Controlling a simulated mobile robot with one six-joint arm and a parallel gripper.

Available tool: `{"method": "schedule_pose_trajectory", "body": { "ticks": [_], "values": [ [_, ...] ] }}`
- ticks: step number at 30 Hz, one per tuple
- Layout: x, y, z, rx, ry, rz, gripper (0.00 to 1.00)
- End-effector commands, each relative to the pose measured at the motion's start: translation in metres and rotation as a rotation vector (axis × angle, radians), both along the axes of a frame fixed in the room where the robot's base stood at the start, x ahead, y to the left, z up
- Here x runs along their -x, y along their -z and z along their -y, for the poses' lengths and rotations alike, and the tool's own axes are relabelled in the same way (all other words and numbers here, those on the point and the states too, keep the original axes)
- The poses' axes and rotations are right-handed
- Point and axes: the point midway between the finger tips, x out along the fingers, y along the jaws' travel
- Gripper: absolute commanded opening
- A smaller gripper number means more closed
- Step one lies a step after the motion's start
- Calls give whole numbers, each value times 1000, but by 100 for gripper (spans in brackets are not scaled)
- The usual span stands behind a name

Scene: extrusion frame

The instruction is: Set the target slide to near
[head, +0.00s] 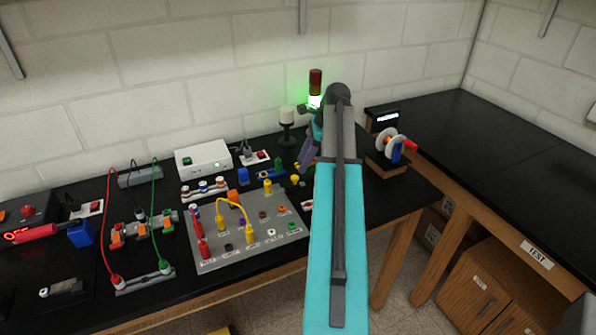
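My teal arm reaches from the bottom of the head view toward the back of the black bench. My gripper (303,162) seems to be the dark part left of the arm's far end, pointing down over the bench. The arm partly hides it, and its fingers are too small to read as open or shut. I cannot pick out for sure which thing is the target slide. No label naming it can be read, and the arm covers part of the bench.
A grey panel (262,252) with coloured sockets and red and yellow leads lies left of the arm. A spool device (388,146) stands right, near the bench's edge.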

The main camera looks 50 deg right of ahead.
Motion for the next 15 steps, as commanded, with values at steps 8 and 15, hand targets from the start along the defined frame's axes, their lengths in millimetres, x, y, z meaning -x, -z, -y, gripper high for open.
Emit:
{"method": "schedule_pose_trajectory", "body": {
  "ticks": [8,15],
  "values": [
    [-8,29,-10,-1,-1,-1,39],
    [-14,48,-15,-1,1,-1,39]
  ]
}}
